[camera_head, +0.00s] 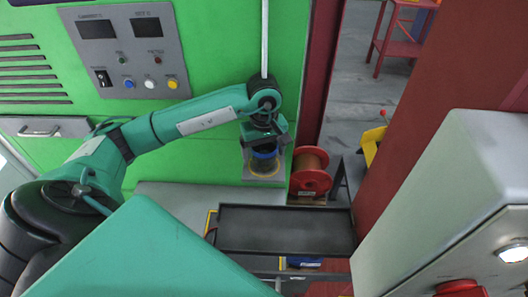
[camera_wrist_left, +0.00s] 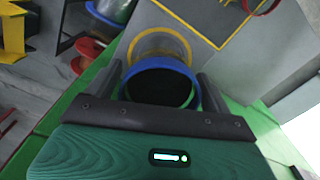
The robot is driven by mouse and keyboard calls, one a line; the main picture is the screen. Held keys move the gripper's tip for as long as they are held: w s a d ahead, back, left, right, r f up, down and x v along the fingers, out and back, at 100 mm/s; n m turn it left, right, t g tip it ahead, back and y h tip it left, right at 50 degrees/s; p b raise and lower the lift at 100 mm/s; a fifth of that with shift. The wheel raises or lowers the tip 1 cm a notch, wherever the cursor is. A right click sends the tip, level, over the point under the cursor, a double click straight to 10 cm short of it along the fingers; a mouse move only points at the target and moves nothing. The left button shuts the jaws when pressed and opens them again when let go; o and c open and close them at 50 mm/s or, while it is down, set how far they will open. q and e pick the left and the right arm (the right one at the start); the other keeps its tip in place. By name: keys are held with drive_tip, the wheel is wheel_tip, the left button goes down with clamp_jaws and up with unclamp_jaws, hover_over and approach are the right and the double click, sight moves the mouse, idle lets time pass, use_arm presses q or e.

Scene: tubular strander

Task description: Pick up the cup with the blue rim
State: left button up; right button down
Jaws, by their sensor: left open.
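The cup with the blue rim (camera_head: 265,154) stands on a small grey ledge (camera_head: 248,180) against the green panel. In the left wrist view its blue rim (camera_wrist_left: 160,64) surrounds a dark opening, and a yellow ring shows around its far end. My left gripper (camera_head: 265,144) is open at the cup. In the left wrist view one finger of my left gripper (camera_wrist_left: 160,82) is on each side of the rim. I cannot tell whether the fingers touch the cup. My right gripper is not in view.
A red spool with copper wire (camera_head: 310,171) stands just right of the cup. A dark tray (camera_head: 285,230) lies below them. The green panel (camera_head: 215,60) with its control box (camera_head: 130,50) is behind my arm. A grey cabinet (camera_head: 450,200) stands at the right.

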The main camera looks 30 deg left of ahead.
use_arm(q)
drive_tip(key=shift+f, duration=0.6)
drive_tip(key=c, duration=1.2)
